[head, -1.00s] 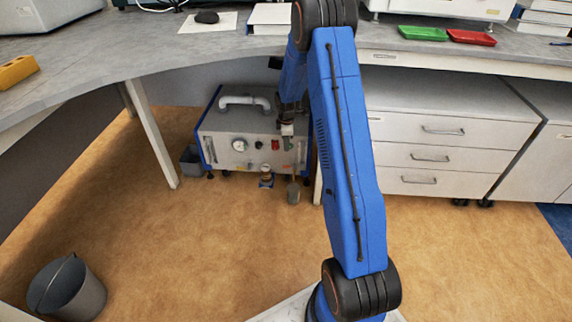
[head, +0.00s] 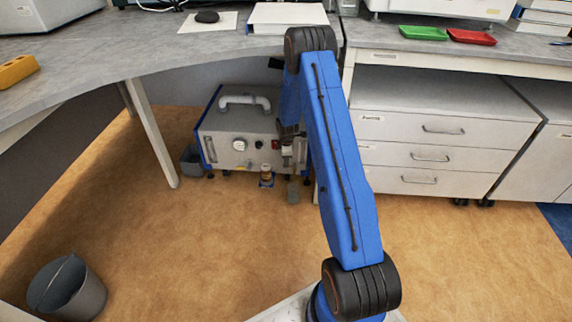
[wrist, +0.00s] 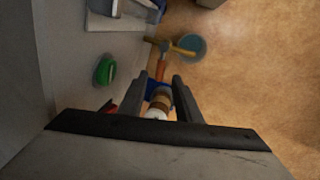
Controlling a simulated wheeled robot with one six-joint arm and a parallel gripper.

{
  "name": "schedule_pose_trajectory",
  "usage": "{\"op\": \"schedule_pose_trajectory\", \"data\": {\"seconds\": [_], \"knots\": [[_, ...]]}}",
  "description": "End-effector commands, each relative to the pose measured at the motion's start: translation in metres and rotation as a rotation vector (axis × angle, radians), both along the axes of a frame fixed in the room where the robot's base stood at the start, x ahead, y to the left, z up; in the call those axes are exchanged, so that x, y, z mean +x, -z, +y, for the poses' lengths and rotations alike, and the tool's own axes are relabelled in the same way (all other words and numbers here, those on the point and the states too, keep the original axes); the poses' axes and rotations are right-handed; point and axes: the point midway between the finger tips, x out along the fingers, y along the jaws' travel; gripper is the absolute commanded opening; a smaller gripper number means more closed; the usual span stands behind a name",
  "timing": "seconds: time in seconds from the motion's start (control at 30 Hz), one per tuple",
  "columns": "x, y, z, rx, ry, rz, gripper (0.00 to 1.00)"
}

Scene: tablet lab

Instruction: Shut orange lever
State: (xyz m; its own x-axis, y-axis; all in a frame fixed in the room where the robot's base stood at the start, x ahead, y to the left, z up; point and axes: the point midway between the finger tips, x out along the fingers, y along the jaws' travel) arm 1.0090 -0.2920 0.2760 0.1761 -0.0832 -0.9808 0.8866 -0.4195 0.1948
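The orange lever (wrist: 161,68) shows in the wrist view as a short orange bar just ahead of my fingertips. It runs from a blue fitting (wrist: 153,88) towards a yellowish crosspiece (wrist: 180,49). My gripper (wrist: 164,82) has its two dark fingers apart, with a tan and white pipe part (wrist: 158,104) showing between them. I cannot tell whether a finger touches the lever. My arm hides the unit's right side, and I cannot make out the lever there.
The unit has a white handle (head: 243,101) and a gauge (head: 239,144). A green knob (wrist: 105,69) is left of my fingers. A blue-grey cup (wrist: 190,46) lies beyond the lever. A bench leg (head: 152,135) and drawers (head: 430,150) flank the space.

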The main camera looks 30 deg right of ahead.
Motion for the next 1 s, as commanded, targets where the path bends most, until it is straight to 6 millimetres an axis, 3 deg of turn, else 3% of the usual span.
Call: {"op": "schedule_pose_trajectory", "data": {"seconds": [0.3, 0.67, 0.8, 1.0], "knots": [[0.005, 0.031, -0.003, 0.000, 0.000, 0.000, 0.31], [0.006, 0.033, -0.003, 0.000, 0.000, 0.000, 0.31], [0.006, 0.033, -0.003, 0.000, 0.000, 0.000, 0.00], [0.006, 0.033, -0.003, 0.000, 0.004, 0.000, 0.00]]}}
